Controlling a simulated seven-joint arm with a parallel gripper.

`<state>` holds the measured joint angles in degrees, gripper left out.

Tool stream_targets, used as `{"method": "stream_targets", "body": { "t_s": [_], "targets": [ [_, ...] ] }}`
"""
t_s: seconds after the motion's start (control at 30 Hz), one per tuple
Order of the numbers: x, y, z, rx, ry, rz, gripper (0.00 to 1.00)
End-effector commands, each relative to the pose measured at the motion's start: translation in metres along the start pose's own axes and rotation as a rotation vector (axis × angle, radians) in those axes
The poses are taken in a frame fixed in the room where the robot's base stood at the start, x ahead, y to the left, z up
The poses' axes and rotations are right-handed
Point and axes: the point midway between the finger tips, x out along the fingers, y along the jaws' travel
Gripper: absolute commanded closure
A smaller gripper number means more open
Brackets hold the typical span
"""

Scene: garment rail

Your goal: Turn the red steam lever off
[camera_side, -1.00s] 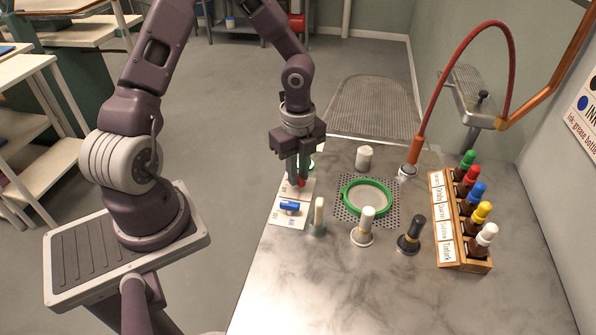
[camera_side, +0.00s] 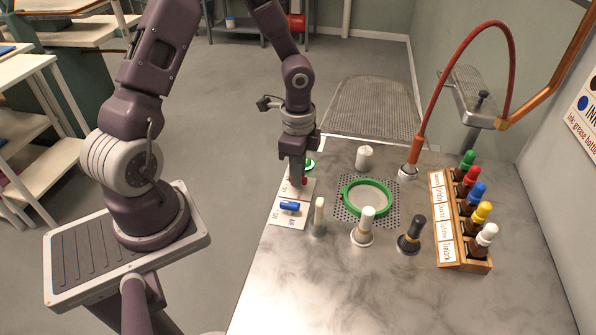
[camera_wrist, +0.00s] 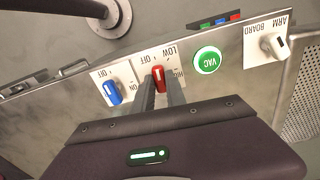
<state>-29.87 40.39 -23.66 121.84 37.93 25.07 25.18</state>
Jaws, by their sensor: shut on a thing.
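The red steam lever (camera_wrist: 158,76) sits on a white plate marked OFF, LOW and HIGH in the wrist view. My gripper (camera_wrist: 162,90) is shut on it, with one finger on each side. In the side view my gripper (camera_side: 297,182) points straight down at the panel on the left edge of the worktop, and its fingers hide most of the lever. I cannot tell exactly which mark the lever points to.
A blue lever (camera_wrist: 113,92) on its own OFF/ON plate is close beside the red one. A green VAC button (camera_wrist: 207,60) and an ARM/BOARD switch (camera_wrist: 274,45) are on the other side. A green ring (camera_side: 367,197) and several bottles (camera_side: 472,200) stand further right.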

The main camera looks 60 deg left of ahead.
Motion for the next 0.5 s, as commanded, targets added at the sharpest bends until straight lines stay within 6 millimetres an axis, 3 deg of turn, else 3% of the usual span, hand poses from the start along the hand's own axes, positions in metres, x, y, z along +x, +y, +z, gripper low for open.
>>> {"method": "stream_targets", "body": {
  "t_s": [0.5],
  "targets": [
    [-0.0004, -0.0003, -0.0014, -0.087, 0.003, -0.001, 1.00]
  ]
}}
